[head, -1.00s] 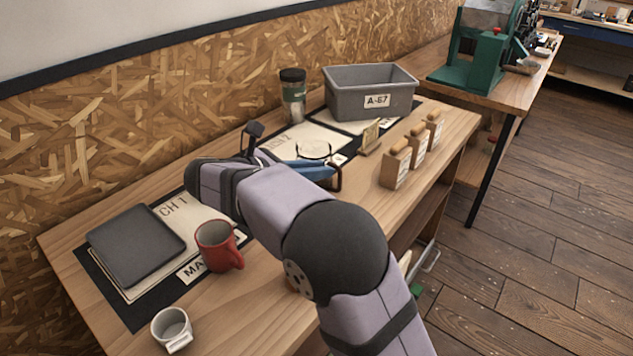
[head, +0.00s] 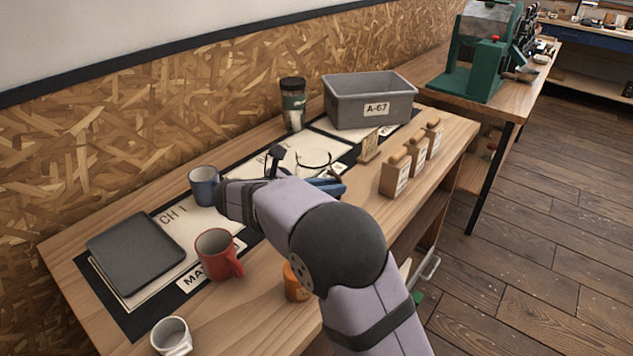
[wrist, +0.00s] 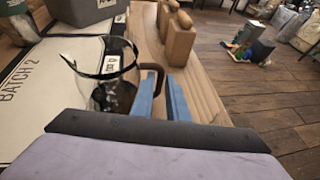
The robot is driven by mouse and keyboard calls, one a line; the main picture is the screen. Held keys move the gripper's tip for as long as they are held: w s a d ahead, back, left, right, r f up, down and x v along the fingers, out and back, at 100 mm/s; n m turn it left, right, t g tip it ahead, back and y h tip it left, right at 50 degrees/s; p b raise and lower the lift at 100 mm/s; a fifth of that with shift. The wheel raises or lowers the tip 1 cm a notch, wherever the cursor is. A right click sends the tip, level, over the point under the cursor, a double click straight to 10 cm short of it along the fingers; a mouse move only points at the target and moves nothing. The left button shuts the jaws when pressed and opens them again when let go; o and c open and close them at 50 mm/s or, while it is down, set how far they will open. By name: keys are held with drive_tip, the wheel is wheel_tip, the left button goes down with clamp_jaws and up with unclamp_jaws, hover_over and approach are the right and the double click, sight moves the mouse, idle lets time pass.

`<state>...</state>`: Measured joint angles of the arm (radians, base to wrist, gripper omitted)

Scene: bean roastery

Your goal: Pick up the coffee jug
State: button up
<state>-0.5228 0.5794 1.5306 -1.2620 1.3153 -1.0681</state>
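The coffee jug is clear glass with a dark rim and a brown handle. In the wrist view the jug (wrist: 110,94) stands on the mat just left of my gripper (wrist: 161,84). My two blue fingers are apart, with the jug's handle (wrist: 154,72) at their tips and seemingly between them; contact cannot be told. In the head view the jug (head: 313,163) stands on the middle mat, partly hidden behind my gripper (head: 336,186) and wrist.
A grey bin (head: 368,102) and a jar (head: 293,104) stand behind the jug. Several wooden blocks (head: 396,176) stand to its right.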

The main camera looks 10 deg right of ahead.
drive_tip(key=shift+x, duration=1.5)
clamp_jaws()
drive_tip(key=shift+r, duration=0.3)
drive_tip(key=shift+r+p, duration=0.35)
drive_tip(key=shift+r, duration=4.35)
drive_tip(key=shift+r, duration=0.15)
